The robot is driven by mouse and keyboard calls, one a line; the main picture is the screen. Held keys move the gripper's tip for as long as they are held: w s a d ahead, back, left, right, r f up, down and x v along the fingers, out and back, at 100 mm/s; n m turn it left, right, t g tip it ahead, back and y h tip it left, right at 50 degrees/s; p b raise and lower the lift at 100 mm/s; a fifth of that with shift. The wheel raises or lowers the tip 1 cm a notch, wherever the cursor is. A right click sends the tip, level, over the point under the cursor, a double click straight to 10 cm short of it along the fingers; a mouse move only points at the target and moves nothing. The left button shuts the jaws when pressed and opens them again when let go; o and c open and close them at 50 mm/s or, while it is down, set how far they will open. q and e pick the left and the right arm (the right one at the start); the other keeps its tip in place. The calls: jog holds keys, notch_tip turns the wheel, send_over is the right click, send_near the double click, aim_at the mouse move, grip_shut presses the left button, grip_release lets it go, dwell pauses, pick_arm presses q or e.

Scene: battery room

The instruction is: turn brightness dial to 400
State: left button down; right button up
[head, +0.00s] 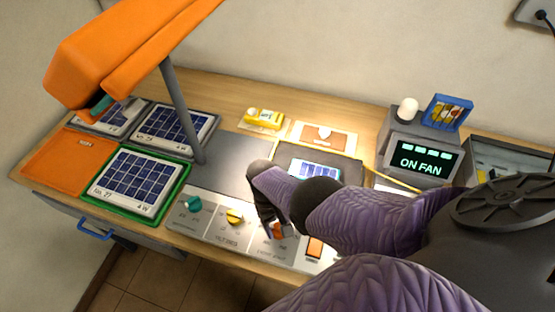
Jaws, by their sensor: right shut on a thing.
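A light control panel (215,232) lies along the front of the desk. On it are a teal dial (195,203), a yellow dial (234,216) and an orange dial (278,231). The small lettering is too blurred to tell which one is the brightness dial or its setting. My right gripper (272,230) points down at the orange dial and is shut on it, covering part of it. My left gripper is not in view.
An orange lamp hood (130,50) on a grey post (183,115) rises at left. Panel cards, one in a green tray (180,187), lie left. An orange switch (314,246) sits right of the dials. A display (422,163) reads "ON FAN". A yellow device (263,119) lies behind.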

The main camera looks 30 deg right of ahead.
jog(key=shift+m, duration=0.5)
jog(key=o, duration=1.3)
jog(key=p+v, duration=0.4)
jog(key=v, duration=0.6)
jog(key=shift+d, duration=0.2)
